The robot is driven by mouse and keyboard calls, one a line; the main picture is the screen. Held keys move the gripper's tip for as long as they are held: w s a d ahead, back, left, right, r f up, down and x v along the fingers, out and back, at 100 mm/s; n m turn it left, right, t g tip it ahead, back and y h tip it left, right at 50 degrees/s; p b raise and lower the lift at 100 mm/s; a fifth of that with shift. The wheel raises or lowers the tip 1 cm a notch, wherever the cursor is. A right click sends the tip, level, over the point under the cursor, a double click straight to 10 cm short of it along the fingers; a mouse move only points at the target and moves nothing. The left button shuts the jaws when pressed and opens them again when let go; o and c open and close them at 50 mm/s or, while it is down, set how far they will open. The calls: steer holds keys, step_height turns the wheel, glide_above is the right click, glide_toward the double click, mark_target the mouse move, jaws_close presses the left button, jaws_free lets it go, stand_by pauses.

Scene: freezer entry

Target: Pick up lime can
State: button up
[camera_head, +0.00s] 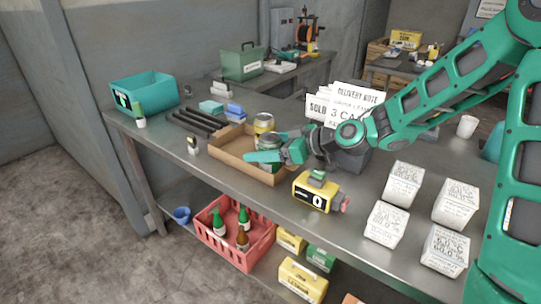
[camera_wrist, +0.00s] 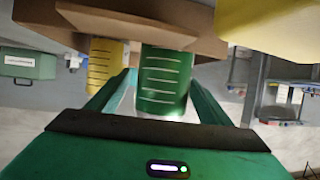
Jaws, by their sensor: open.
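The lime can, a green can with pale lines (camera_wrist: 165,82), sits between the two fingers of my gripper (camera_wrist: 157,95) in the wrist view. A gap shows at least on its left side; contact on the right is unclear. In the head view my gripper (camera_head: 264,156) reaches over the cardboard tray (camera_head: 228,163) and partly hides the green can (camera_head: 269,139). A yellow can (camera_head: 264,123) stands just behind it in the tray; in the wrist view this yellow can (camera_wrist: 104,66) is to the left, outside the fingers. My gripper is open.
A yellow device marked 0 (camera_head: 314,193) stands right of the tray, close to my gripper. White labelled cubes (camera_head: 403,184) are further right. Paper signs (camera_head: 345,103) stand behind my wrist. Black bars (camera_head: 200,122) lie left. A red crate (camera_head: 225,248) is below the table.

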steer(key=shift+x, duration=0.85)
steer(key=shift+s, duration=0.1)
steer(key=c, duration=1.4)
